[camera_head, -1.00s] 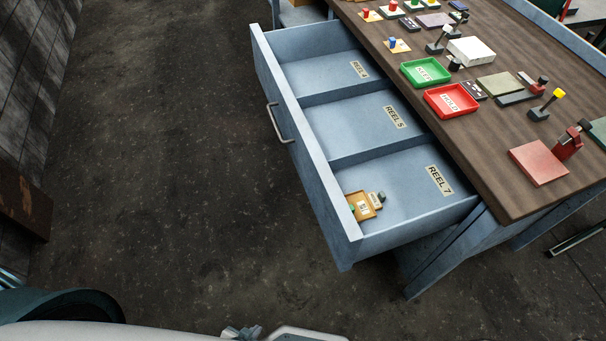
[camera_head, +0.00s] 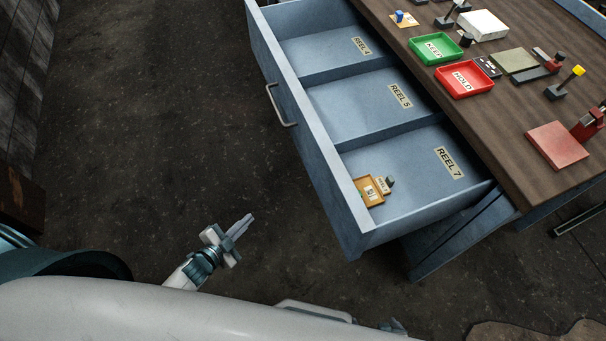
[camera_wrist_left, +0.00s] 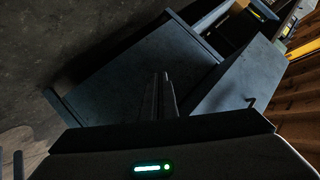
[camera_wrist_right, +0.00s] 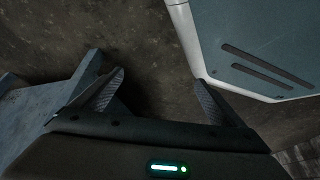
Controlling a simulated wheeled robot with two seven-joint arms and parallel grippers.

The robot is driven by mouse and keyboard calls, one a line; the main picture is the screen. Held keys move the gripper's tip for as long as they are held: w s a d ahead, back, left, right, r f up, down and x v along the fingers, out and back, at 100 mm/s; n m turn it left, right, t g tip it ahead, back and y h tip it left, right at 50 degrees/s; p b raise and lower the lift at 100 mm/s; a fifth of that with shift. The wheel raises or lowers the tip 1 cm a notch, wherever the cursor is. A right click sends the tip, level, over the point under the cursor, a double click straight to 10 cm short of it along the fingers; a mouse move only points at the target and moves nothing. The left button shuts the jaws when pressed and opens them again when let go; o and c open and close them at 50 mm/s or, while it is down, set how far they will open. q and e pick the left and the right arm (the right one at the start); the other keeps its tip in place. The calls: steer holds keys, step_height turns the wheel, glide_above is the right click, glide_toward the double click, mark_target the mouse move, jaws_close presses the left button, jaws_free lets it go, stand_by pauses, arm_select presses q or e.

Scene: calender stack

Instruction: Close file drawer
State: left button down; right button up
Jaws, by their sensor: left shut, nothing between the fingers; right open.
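The blue-grey file drawer (camera_head: 312,135) is pulled out from the wooden-topped bench in the head view. Its grey bar handle (camera_head: 280,106) is on the outer front face. The compartments are labelled REEL 4, REEL 5 and REEL 7; the REEL 7 one holds a small orange tray (camera_head: 370,190) with small items. My left gripper (camera_head: 246,222) is shut and empty, left of and nearer than the drawer, not touching it. It also shows shut in the left wrist view (camera_wrist_left: 164,95), with blue-grey panels beyond. My right gripper (camera_wrist_right: 160,88) is open and empty over dark floor in the right wrist view.
The bench top (camera_head: 510,120) carries a green KEEP tray (camera_head: 436,48), a red HOLD tray (camera_head: 464,79), a red block (camera_head: 556,146) and several small tools. Dark open floor (camera_head: 150,120) lies left of the drawer. A brown object (camera_head: 18,200) stands at the left wall.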

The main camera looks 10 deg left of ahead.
mark_target(316, 170)
arm_select(q)
steer(key=d+r+m+g+h+b, duration=0.1)
steer(key=d+r+m+h, duration=0.1)
steer(key=r+m+h, duration=0.3)
steer(key=w+d+r+m+g+h+b, duration=0.1)
steer(key=r+m+h, duration=0.4)
steer(key=r+m, duration=0.7)
step_height(316, 170, up, 4)
steer(key=shift+d+r+m+g+h+b, duration=0.3)
steer(key=shift+d+g+h+b, duration=0.15)
steer(key=shift+d, duration=0.55)
arm_select(e)
steer(key=shift+w+d+r, duration=0.1)
steer(key=shift+w+d, duration=0.05)
steer(key=shift+w, duration=1.1)
arm_select(q)
steer(key=shift+w, duration=0.1)
